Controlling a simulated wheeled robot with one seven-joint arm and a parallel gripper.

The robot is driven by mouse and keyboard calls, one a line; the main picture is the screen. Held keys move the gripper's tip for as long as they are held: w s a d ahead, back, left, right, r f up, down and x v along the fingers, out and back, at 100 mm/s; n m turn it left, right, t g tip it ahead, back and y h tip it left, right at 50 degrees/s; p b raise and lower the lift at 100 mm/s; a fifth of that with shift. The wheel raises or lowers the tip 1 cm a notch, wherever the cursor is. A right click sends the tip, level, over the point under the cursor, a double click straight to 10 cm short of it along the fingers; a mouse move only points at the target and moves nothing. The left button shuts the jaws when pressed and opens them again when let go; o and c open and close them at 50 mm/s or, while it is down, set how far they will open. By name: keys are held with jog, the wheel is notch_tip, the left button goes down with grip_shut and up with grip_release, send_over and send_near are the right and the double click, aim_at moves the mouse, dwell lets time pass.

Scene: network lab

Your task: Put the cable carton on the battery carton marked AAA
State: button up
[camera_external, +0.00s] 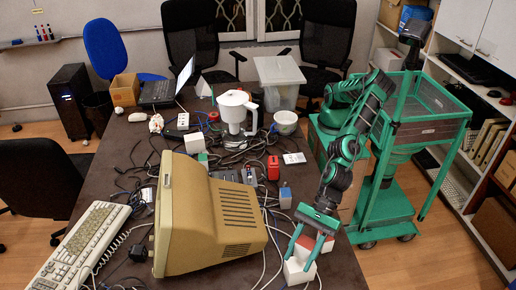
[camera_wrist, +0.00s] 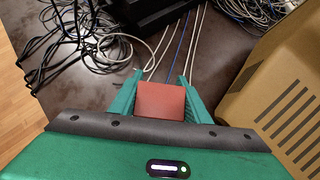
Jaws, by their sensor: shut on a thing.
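My gripper (camera_external: 306,251) is over the near right part of the table, its fingers shut on a red-topped carton (camera_wrist: 160,101). In the wrist view the carton's plain red top sits squarely between the two fingers; its sides are hidden. In the external view some red (camera_external: 307,242) shows between the fingers. A white box (camera_external: 298,272) shows directly below the fingers there; I cannot tell whether the red carton touches it. No labels are readable, so I cannot tell which carton is marked AAA. Another red carton (camera_external: 273,168) and a blue-grey carton (camera_external: 285,198) stand farther back.
A beige monitor (camera_external: 206,215) stands left of my gripper, close beside it in the wrist view (camera_wrist: 282,95). Loose cables (camera_wrist: 85,35) lie around. A white box (camera_external: 195,143), a white jug (camera_external: 236,110) and a clear bin (camera_external: 279,80) stand farther back on the table (camera_external: 342,268).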

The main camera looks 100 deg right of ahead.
aim_at(296, 270)
jog(key=shift+w+d+f, duration=0.1)
jog(key=shift+w+f, duration=0.2)
jog(key=shift+w, duration=0.05)
jog(key=shift+f, duration=1.85)
jog(key=shift+f, duration=0.1)
jog(key=o, duration=1.1)
jog(key=shift+s+r, duration=0.2)
jog(key=shift+r, duration=0.1)
jog(key=v, duration=1.1)
jog(key=shift+s+d+r, duration=0.1)
jog(key=shift+d+r, duration=0.1)
jog(key=shift+d, duration=0.05)
